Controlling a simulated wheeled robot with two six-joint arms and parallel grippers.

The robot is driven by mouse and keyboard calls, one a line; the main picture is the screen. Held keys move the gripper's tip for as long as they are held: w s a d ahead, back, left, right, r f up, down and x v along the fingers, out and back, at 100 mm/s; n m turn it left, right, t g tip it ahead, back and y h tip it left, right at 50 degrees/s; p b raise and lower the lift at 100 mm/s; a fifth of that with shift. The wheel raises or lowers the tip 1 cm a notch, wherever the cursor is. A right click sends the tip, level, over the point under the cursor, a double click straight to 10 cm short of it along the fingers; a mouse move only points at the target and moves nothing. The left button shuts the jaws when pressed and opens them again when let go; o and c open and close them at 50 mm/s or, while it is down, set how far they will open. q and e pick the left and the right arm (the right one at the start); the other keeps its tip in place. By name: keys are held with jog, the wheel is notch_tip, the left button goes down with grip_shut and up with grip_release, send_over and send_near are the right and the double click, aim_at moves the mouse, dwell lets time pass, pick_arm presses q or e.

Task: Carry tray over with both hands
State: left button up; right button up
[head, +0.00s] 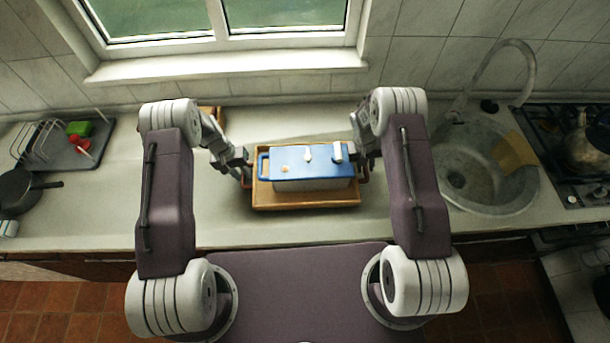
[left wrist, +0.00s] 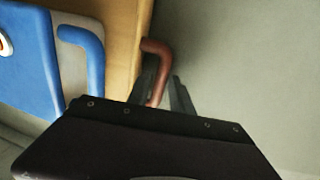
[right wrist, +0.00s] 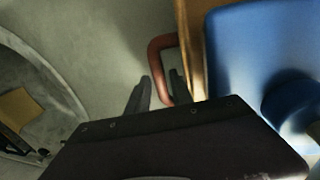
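The wooden tray (head: 305,207) sits on the counter in the middle of the head view. On it stands a white box-shaped enamel pot (head: 310,185) with a blue lid (head: 300,158). My left gripper (head: 246,180) is at the tray's left end. In the left wrist view its fingers stand apart on either side of the red-brown handle (left wrist: 157,70). My right gripper (head: 362,172) is at the right end. In the right wrist view its fingers also stand apart with the other red-brown handle (right wrist: 156,60) between them. Neither gripper looks closed on its handle.
A sink (head: 485,175) with a tap lies to the right, then a stove (head: 575,150) with a kettle. A dish rack (head: 60,145) and a dark pan (head: 15,188) are at the left. Bare counter (head: 110,205) lies left of the tray. A window is behind.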

pick_arm(q)
grip_shut()
pick_arm(e)
grip_shut()
pick_arm(q)
jog(key=shift+w+r, duration=0.1)
pick_arm(e)
jog(key=shift+r, duration=0.1)
dwell(1.0)
